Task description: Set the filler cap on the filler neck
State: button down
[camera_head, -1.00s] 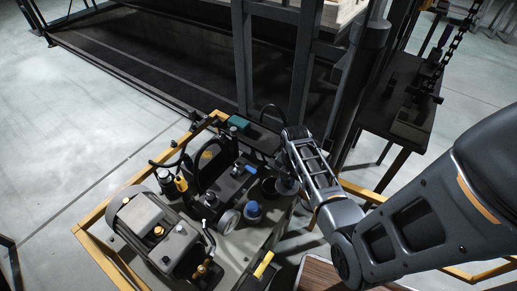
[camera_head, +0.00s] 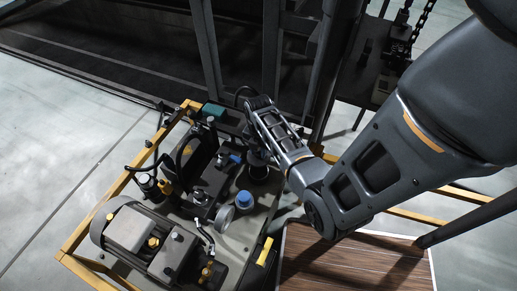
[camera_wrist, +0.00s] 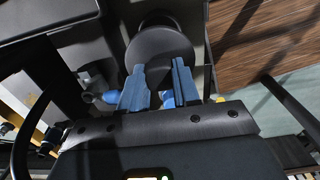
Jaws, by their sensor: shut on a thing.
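The filler cap (camera_wrist: 160,45) is a wide, dark round disc in the wrist view. My gripper (camera_wrist: 158,88) is shut on its smaller dark grip, with a blue finger on each side. In the head view my gripper (camera_head: 259,148) points down over the filler neck (camera_head: 260,174), a short black cylinder on the machine's grey top. Cap and neck look nearly in line there, but both are dark and partly hidden by my gripper. I cannot tell whether they touch. In the wrist view the cap hides most of what lies beneath it.
A motor (camera_head: 130,229) fills the front left of the machine. A yellow frame (camera_head: 84,232) edges it. A wood-topped surface (camera_head: 350,262) lies at the front right.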

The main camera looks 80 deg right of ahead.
notch_tip(320, 180, down, 7)
jog(key=b, duration=0.5)
dwell(0.3)
jog(key=shift+f, duration=0.2)
dwell(0.3)
jog(key=shift+f+b, duration=0.3)
jog(key=shift+f, duration=0.1)
jog(key=shift+f, duration=0.65)
dwell(1.7)
grip_release()
dwell(0.6)
jog(key=shift+r, duration=0.1)
dwell(0.4)
jog(key=shift+r+p, duration=3.25)
jog(key=shift+r, duration=0.2)
